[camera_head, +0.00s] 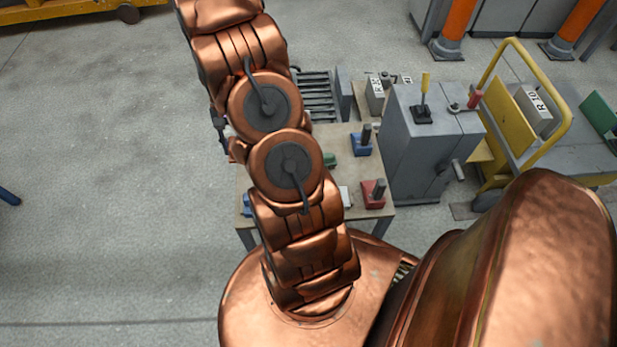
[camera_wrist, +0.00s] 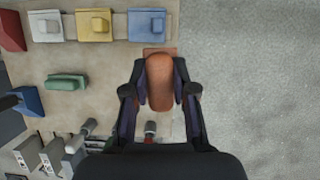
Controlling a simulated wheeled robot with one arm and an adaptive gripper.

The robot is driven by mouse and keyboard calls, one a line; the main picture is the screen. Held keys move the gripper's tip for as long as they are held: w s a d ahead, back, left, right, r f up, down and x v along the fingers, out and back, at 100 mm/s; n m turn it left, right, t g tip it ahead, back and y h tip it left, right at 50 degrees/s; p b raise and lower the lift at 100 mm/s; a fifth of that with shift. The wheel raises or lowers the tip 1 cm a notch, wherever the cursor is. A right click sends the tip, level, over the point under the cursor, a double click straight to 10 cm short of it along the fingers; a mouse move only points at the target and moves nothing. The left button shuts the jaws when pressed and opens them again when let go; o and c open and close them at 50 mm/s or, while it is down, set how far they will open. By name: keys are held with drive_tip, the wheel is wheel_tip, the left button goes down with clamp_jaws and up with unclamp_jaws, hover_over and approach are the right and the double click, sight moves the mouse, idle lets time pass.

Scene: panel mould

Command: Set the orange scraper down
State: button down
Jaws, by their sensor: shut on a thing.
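In the wrist view the orange scraper (camera_wrist: 160,85) sits between the two fingers of my gripper (camera_wrist: 160,92), which is shut on it. A flat orange-brown patch (camera_wrist: 160,51) shows just beyond its far end; I cannot tell whether it is part of the scraper or lies on the table. The scraper is over the right edge area of the beige table (camera_wrist: 110,65), beside the grey floor. Its height above the table is not clear. In the head view my arm hides the gripper and the scraper.
White (camera_wrist: 46,25), yellow (camera_wrist: 94,24) and blue (camera_wrist: 147,24) blocks line the table's far side in the wrist view. A green block (camera_wrist: 67,82) lies left of the gripper. In the head view a grey cabinet (camera_head: 430,140) and a yellow-railed cart (camera_head: 565,130) stand right of the table.

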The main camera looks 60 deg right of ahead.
drive_tip(key=s+d+f+m+t+b, duration=0.2)
drive_tip(key=s+d+f+m+b, duration=0.3)
drive_tip(key=s+f+b, duration=0.3)
drive_tip(key=s+d+f+m+t+b, duration=0.2)
drive_tip(key=s+d+f+m+b, duration=0.3)
drive_tip(key=s+f+b, duration=0.25)
drive_tip(key=shift+y, duration=0.5)
drive_tip(key=w+b, duration=0.1)
drive_tip(key=w, duration=0.4)
drive_tip(key=w+f+b, duration=0.1)
drive_tip(key=w, duration=0.4)
drive_tip(key=w+b, duration=0.2)
drive_tip(key=w, duration=0.3)
drive_tip(key=shift+w+a+f, duration=0.1)
drive_tip(key=shift+w+f, duration=0.2)
drive_tip(key=shift+w, duration=0.05)
drive_tip(key=shift+s+f+b, duration=0.1)
drive_tip(key=shift+f+b, duration=0.8)
drive_tip(key=shift+f, duration=0.75)
drive_tip(key=shift+f, duration=0.1)
drive_tip(key=c, duration=0.9)
unclamp_jaws()
drive_tip(key=shift+c, duration=0.2)
